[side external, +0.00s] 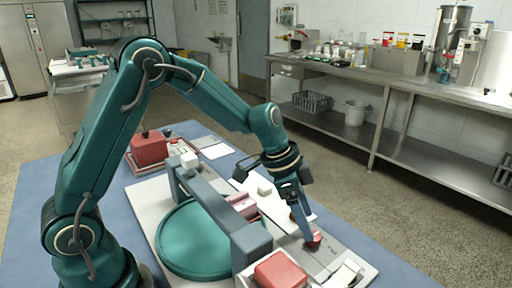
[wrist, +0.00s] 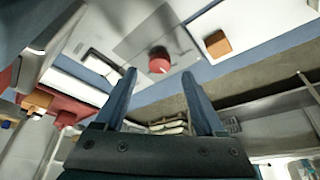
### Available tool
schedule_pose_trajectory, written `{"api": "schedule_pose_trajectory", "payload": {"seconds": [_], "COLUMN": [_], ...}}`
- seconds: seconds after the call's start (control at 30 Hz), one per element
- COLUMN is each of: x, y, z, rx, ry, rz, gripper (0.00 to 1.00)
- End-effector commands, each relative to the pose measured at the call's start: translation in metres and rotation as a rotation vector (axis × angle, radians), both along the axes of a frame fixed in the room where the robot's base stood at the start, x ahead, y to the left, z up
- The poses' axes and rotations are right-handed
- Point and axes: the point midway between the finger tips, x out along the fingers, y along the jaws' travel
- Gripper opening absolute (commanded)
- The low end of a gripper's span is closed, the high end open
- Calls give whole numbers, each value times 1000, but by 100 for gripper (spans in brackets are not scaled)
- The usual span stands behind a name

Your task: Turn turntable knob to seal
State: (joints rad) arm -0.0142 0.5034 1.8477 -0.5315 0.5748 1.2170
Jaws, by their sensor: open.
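A small round red knob (side external: 313,240) sits on a grey panel at the right edge of the pale base plate. It also shows in the wrist view (wrist: 159,64), just beyond and between my fingertips. My gripper (side external: 304,234) points down at the knob and is open, its two blue fingers apart. In the side view the fingertips partly cover the knob; I cannot tell whether they touch it. The green round turntable (side external: 188,252) lies on the plate left of the gripper, under a grey-blue bridge (side external: 222,205).
A red block (side external: 280,270) in a white housing stands close in front of the knob. Another red block (side external: 150,147) is at the back left of the blue table (side external: 40,200). A small pale block (side external: 265,189) lies behind the bridge. A steel bench (side external: 420,88) runs along the wall.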

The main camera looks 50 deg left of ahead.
Motion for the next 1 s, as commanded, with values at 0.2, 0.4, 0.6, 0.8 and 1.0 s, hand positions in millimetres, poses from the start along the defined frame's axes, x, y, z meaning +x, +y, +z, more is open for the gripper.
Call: {"api": "schedule_pose_trajectory", "payload": {"seconds": [0.2, 0.4, 0.6, 0.8, 1.0], "x": [6, 9, 10, 10, 9], "y": [-8, -10, -10, -10, -11], "z": [-25, -35, -35, -34, -34], "rx": [0, 2, 2, 2, 3], "ry": [2, 1, 0, 0, 0], "rz": [-2, -1, -1, -1, 17], "gripper": [71, 71, 71, 6, 0]}}
